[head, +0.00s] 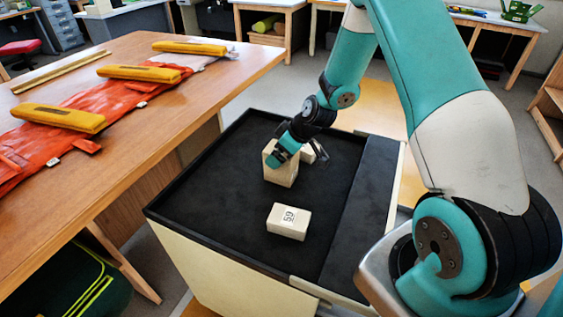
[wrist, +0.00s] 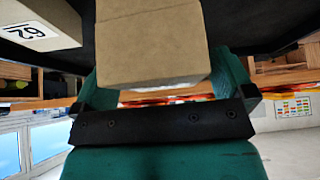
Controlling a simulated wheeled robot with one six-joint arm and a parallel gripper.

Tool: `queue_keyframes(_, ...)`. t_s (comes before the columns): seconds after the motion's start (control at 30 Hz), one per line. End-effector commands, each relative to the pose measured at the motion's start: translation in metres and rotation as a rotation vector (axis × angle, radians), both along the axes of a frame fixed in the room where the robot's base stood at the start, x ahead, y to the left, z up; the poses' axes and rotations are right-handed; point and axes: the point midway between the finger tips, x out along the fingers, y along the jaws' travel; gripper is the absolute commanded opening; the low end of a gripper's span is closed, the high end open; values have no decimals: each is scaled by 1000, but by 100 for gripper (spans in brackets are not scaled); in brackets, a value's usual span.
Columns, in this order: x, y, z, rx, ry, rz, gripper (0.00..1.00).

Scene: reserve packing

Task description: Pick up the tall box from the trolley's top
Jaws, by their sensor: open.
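In the wrist view the tall box (wrist: 150,45) fills the middle, between the two green fingers of my gripper (wrist: 163,82). The fingers are open, one on each side of it. A gap shows at the left finger; whether the right finger touches the box I cannot tell.
A raised rim edges the trolley top. A wooden table (head: 165,110) with orange and yellow items stands to the left.

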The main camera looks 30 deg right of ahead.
Motion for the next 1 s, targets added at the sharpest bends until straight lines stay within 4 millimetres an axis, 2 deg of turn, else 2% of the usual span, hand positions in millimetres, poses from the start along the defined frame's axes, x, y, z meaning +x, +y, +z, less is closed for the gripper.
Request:
queue_keyframes(0.13, 0, 0, 0, 0, 0, 0, 98)
queue_keyframes(0.43, 0, 0, 0, -1, 1, 0, 29)
queue_keyframes(0.77, 0, 0, 4, 0, -1, 1, 29)
queue_keyframes(0.87, 1, 0, 12, -1, -3, 0, 29)
queue_keyframes(1.0, 1, 0, 36, -2, -6, 1, 29)
